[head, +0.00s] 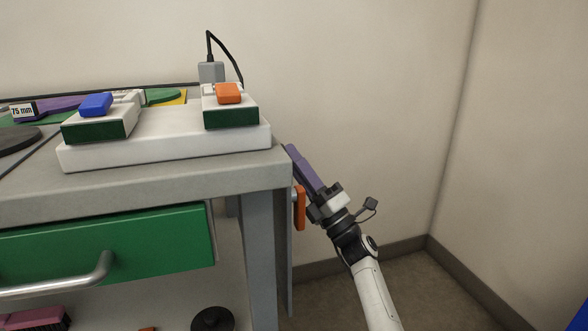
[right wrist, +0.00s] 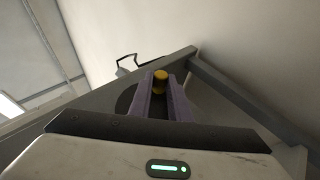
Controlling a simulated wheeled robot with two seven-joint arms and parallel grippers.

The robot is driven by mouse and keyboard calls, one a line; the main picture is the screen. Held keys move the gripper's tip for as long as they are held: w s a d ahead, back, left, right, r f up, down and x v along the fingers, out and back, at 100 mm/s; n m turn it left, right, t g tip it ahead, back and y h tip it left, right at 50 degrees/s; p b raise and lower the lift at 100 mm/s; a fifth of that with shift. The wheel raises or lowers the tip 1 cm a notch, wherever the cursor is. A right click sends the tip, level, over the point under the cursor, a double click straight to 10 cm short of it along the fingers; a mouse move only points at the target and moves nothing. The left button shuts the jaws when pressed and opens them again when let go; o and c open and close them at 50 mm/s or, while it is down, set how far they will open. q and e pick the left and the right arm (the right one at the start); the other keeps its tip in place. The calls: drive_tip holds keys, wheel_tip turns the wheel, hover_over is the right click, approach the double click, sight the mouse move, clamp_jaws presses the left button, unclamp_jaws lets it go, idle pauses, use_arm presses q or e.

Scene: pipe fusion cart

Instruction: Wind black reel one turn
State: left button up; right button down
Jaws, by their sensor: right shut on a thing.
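My right gripper (head: 290,150) reaches up to the cart's right side, with its purple fingers tilted to the upper left. In the right wrist view the purple fingers (right wrist: 162,92) are shut on a yellow knob (right wrist: 160,77). Behind the fingers, part of a dark round disc (right wrist: 124,101), seemingly the black reel, shows against the cart's grey side. The fingers hide most of the disc, so its turn position cannot be told. In the head view the knob and this disc are hidden by the cart's edge. My left gripper is not in view.
The grey cart (head: 150,186) carries a white unit (head: 165,150) with blue (head: 96,104) and orange (head: 228,93) pieces on top. An orange piece (head: 299,207) is at the cart's side, close to my right gripper. A green drawer (head: 110,247) sits below. Floor right of the cart is clear.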

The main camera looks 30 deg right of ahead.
idle(0.3)
drive_tip(key=c, duration=1.6)
unclamp_jaws()
drive_tip(key=shift+c, duration=0.2)
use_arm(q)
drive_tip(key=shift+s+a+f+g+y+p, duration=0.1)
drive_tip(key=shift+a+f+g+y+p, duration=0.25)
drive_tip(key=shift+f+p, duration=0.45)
use_arm(e)
drive_tip(key=v, duration=1)
drive_tip(key=shift+f, duration=0.2)
